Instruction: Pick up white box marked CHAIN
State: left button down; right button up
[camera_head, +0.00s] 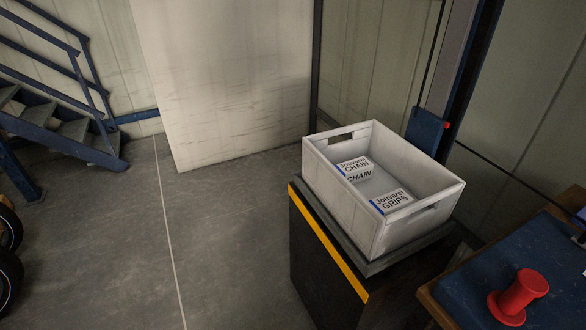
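The white box marked CHAIN (354,168) lies inside a white open crate (339,200), toward its back left corner. Its top reads "Jouvarel CHAIN" with a blue edge, and CHAIN shows again on its front face. A second white box marked GRIPS (391,201) lies in the crate nearer the front right wall. The two boxes are apart, with bare crate floor between them. Neither of my grippers shows in the head view.
The crate stands on a dark cabinet (322,262) with a yellow edge stripe. A blue-topped bench (545,262) with a red knob-shaped object (519,296) is at the lower right. Blue stairs (62,133) stand at the left. The grey floor (220,240) between is clear.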

aim_at(359, 170)
jog(key=u, duration=0.65)
jog(key=i, duration=3.4)
jog(key=z, duration=2.45)
